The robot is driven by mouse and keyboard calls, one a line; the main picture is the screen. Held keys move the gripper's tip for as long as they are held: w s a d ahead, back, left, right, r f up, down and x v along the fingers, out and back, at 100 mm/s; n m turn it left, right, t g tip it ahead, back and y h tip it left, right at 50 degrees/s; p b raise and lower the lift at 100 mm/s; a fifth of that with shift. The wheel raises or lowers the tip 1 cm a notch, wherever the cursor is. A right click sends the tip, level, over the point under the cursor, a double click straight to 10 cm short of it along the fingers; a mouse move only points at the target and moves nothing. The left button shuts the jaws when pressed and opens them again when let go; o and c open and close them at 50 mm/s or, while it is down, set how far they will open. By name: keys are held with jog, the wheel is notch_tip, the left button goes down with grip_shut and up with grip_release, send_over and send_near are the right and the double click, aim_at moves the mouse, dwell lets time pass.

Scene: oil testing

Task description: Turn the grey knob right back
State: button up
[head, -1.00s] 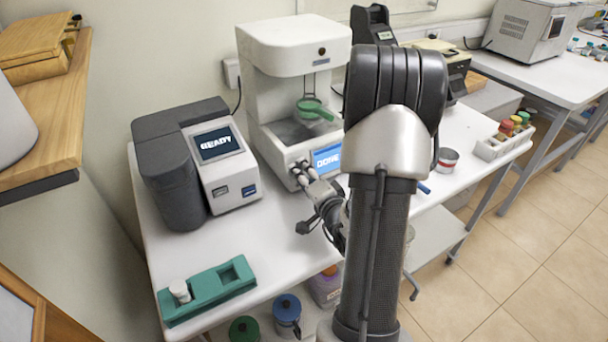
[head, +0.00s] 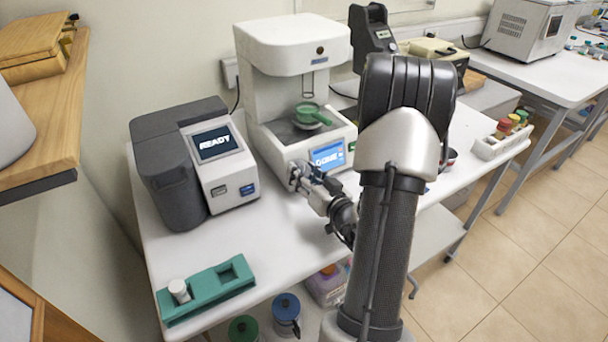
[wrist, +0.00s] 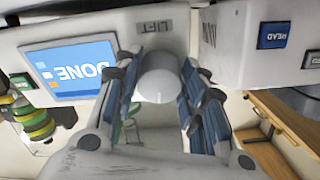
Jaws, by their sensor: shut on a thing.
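The grey knob (wrist: 160,78) is a pale round cylinder on the front of the white machine (head: 285,75), below a label that reads upside down as LIFT in the wrist view. My gripper (wrist: 158,88) has its blue-padded fingers on both sides of the knob and is shut on it. In the head view my gripper (head: 300,178) is at the machine's front left, and it hides the knob there. The machine's blue screen (head: 328,155) reads DONE. A green cup with a handle (head: 308,113) sits level inside the machine's open bay.
A grey and white device (head: 195,165) with a READY screen stands close to the left of my gripper. A green holder (head: 205,290) with a white cap lies at the table's front left. The white table (head: 270,235) is clear between them.

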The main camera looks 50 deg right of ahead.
jog(key=shift+n, duration=1)
jog(key=o, duration=1.1)
jog(key=shift+s, duration=0.1)
jog(key=v, duration=0.7)
jog(key=shift+s, duration=0.2)
